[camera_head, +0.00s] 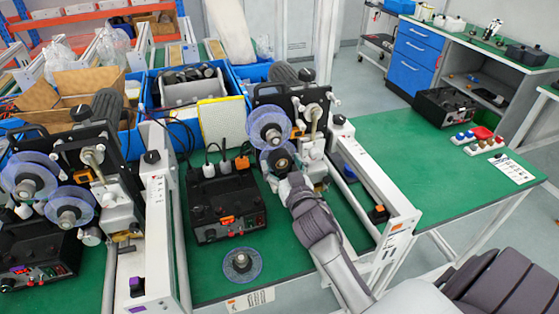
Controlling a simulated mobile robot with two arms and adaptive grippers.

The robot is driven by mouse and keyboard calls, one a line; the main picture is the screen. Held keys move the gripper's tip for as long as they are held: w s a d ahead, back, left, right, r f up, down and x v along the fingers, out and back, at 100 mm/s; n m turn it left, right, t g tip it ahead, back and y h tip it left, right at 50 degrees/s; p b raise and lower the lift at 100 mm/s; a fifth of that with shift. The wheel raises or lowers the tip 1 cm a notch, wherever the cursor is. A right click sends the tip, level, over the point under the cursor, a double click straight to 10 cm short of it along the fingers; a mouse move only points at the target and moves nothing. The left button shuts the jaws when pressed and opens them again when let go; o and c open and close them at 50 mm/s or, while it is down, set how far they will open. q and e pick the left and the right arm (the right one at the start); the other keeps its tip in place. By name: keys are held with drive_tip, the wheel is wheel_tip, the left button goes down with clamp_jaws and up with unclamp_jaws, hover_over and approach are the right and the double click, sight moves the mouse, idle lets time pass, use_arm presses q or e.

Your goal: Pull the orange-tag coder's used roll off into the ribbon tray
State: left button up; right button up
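The coder on the right carries an orange tag (379,212) at the front end of its white frame. Two translucent blue rolls show on its face, an upper roll (268,126) and a lower roll (277,160) with a dark hub. My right gripper (284,183) is at the lower front edge of the lower roll and partly covers it. Its fingers are too small and overlapped to tell whether they grip the roll. My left gripper is not in view. I cannot tell which container is the ribbon tray.
A loose blue disc with a dark hub (241,265) lies on the green bench near a black control box (227,203). Another coder (75,165) with a purple tag (137,285) stands left. Blue crates (237,82) stand behind. The green bench top on the right (440,185) is mostly clear.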

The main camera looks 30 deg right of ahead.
drive_tip(key=c, duration=0.8)
drive_tip(key=shift+s, duration=0.1)
drive_tip(key=shift+s, duration=0.1)
drive_tip(key=shift+p+v, duration=0.45)
drive_tip(key=shift+v, duration=2.15)
drive_tip(key=shift+s, duration=0.1)
